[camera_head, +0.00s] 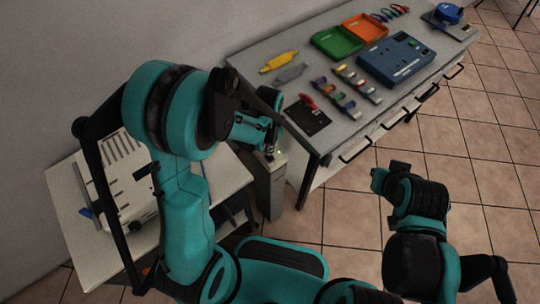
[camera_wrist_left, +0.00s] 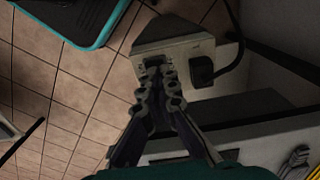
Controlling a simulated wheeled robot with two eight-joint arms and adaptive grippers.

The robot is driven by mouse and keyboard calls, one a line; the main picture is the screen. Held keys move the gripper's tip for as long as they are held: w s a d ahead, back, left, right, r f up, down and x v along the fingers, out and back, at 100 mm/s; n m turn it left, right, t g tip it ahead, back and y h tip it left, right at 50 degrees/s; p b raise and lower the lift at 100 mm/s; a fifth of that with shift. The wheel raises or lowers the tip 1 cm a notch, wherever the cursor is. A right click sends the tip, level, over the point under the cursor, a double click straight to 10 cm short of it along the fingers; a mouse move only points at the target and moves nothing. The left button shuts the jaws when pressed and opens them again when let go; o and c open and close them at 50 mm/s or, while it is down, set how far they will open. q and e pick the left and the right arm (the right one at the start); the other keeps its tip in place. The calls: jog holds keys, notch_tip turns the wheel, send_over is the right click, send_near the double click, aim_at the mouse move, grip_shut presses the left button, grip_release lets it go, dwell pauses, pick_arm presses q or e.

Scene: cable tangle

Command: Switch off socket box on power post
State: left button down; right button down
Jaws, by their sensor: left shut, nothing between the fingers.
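The switch is hidden or too small to make out. My right gripper (camera_head: 385,175) is away from the post, its fingers unclear.
A long grey workbench (camera_head: 345,135) holds a green tray (camera_head: 337,42), an orange tray (camera_head: 365,28), a blue box (camera_head: 397,60) and several small coloured items. A white device (camera_head: 122,185) stands on the lower left table (camera_head: 70,195).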

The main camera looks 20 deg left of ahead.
pick_arm(q)
jog(key=shift+f+b, duration=0.7)
jog(key=shift+f, duration=0.1)
jog(key=shift+r, duration=0.1)
jog(key=shift+r+p, duration=2.65)
jog(key=shift+r, duration=0.8)
jog(key=s+a+r+n+t, duration=0.2)
jog(key=s+r, duration=0.3)
jog(key=r, duration=0.3)
jog(key=s+a+r+n+t, duration=0.2)
jog(key=s+r+n+t, duration=0.3)
jog(key=r, duration=0.3)
jog(key=shift+s+a+r+n, duration=0.15)
jog(key=shift+a+r+n, duration=0.1)
jog(key=shift+a+n, duration=0.1)
